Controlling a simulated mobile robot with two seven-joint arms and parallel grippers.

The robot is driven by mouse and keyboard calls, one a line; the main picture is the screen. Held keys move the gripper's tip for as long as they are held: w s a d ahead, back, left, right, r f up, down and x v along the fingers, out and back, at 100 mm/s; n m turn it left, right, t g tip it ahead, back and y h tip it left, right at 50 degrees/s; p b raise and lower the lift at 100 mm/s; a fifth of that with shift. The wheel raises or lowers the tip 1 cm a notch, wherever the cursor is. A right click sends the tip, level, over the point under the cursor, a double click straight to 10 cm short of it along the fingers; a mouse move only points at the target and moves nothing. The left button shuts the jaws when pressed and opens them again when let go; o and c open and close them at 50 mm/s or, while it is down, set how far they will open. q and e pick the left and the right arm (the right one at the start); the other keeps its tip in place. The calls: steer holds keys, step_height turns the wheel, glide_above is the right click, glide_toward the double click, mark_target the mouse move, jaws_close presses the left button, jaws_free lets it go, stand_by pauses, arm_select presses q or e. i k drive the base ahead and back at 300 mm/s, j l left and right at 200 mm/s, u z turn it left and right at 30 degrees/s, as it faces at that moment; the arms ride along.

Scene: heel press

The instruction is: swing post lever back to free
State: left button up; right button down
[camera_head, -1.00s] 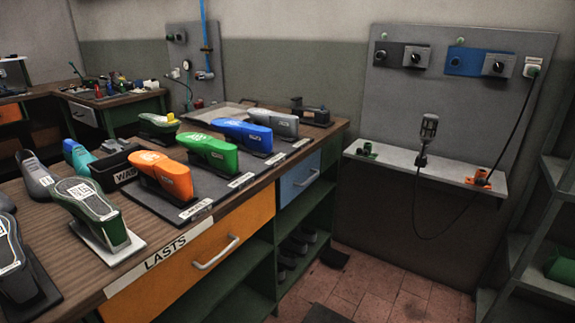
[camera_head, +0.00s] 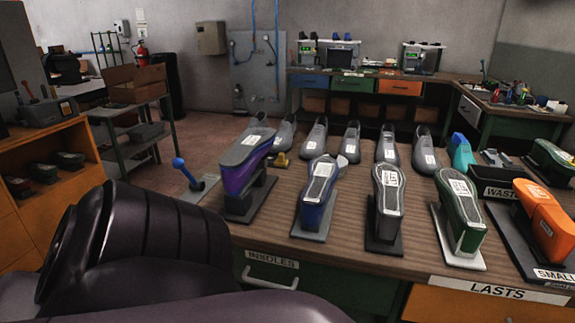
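A lever with a blue ball knob (camera_head: 179,163) rises from a light grey plate (camera_head: 203,187) at the left end of the lasts bench. A dark link of my own arm fills the lower left, in front of the bench. Neither gripper shows, so nothing is seen touching the lever.
The wooden bench (camera_head: 345,237) carries several lasts on stands and a row of grey shoes. A grey shelf (camera_head: 128,150) with a cardboard box stands behind on the left. An orange cabinet (camera_head: 45,165) is at the far left. Floor shows between shelf and bench.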

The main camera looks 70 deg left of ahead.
mark_target(178, 163)
steer(key=j+u, duration=0.2)
steer(key=u, duration=2.7)
steer(key=j, duration=0.1)
